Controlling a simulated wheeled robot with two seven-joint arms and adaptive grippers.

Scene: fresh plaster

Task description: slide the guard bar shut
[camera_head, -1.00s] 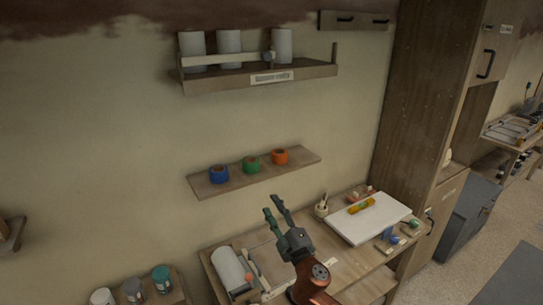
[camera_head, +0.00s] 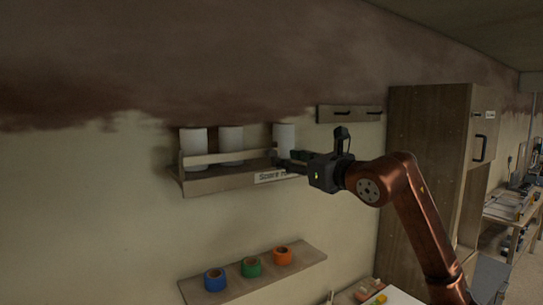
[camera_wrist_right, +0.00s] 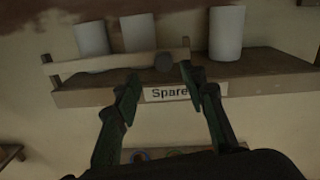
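The guard bar (camera_head: 225,158) is a pale wooden strip along the front of the wall shelf (camera_head: 222,185). It spans the left part, in front of two white rolls, and the right part of the front is open. In the right wrist view, the bar (camera_wrist_right: 100,65) carries a dark round knob (camera_wrist_right: 165,62) near its right end. My right gripper (camera_head: 308,147) is open in front of the shelf, by the knob. In the right wrist view, its fingertips (camera_wrist_right: 160,74) lie either side of the knob; whether they touch it I cannot tell. My left gripper is out of view.
A third white roll (camera_wrist_right: 227,34) stands behind the open part. A "Spare" label (camera_wrist_right: 186,92) is on the shelf front. Below, a smaller shelf (camera_head: 235,289) holds blue, green and orange tape rolls. A hook rail (camera_head: 349,114) and a tall cabinet (camera_head: 425,150) are to the right.

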